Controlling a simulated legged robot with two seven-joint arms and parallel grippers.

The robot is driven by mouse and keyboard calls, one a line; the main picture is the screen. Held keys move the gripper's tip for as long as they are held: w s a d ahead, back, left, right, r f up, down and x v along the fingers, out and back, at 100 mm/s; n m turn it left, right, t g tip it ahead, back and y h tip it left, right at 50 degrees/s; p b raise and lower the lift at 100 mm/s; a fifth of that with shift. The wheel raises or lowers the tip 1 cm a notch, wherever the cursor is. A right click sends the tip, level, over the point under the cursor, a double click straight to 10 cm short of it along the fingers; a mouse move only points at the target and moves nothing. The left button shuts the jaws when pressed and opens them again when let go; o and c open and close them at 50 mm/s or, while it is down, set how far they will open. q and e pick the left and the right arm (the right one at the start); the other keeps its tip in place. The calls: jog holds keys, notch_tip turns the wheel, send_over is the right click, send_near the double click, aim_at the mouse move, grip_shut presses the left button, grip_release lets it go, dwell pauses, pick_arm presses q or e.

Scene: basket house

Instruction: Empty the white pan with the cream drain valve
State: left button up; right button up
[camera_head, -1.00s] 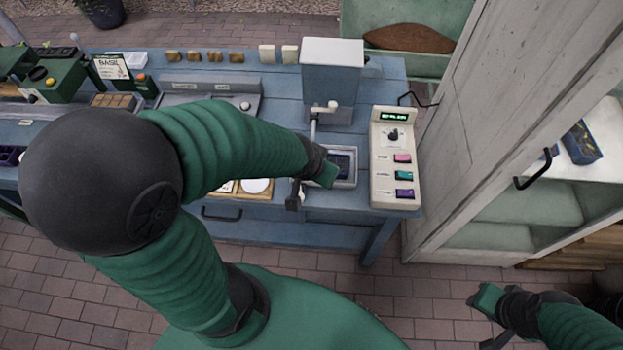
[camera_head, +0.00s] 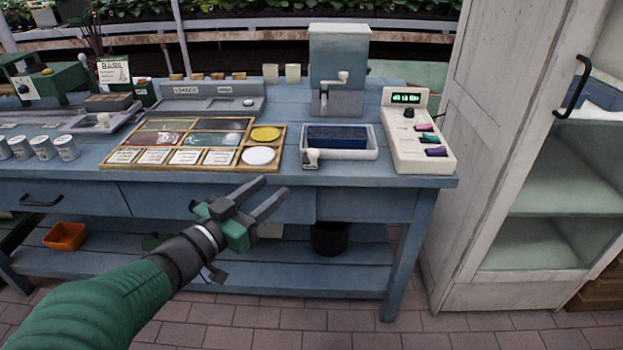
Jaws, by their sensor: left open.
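The white pan (camera_head: 367,155) sits on the blue bench below the grey-white dispenser box. A dark blue block or filling (camera_head: 336,136) lies in the pan; I cannot tell which. The cream drain valve (camera_head: 311,155) is at the pan's front left corner. My left gripper (camera_head: 271,187) is open and empty in front of the bench edge, to the left of and lower than the pan, not touching it. My right gripper is out of view.
The dispenser (camera_head: 339,58) with a cream-knobbed crank stands behind the pan. A control box (camera_head: 405,150) with coloured buttons is right of it. A wooden divided tray (camera_head: 275,171) is at left. A black bucket (camera_head: 331,238) stands on the lower shelf. A white cabinet (camera_head: 480,200) bounds the right.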

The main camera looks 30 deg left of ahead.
pick_arm(q)
jog(key=p, duration=0.6)
send_near(311, 157)
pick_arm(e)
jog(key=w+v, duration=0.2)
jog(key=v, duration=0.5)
pick_arm(q)
jog(key=w+b, duration=0.3)
jog(key=w, duration=0.7)
jog(key=shift+w+d+b, duration=0.15)
jog(key=shift+w+b, duration=0.05)
jog(key=shift+b, duration=0.2)
jog(key=shift+w, duration=0.55)
jog(key=shift+r, duration=0.1)
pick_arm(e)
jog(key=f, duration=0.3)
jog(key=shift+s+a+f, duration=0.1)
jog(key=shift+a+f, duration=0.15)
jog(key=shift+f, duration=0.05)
pick_arm(q)
jog(key=shift+c, duration=0.4)
grip_shut()
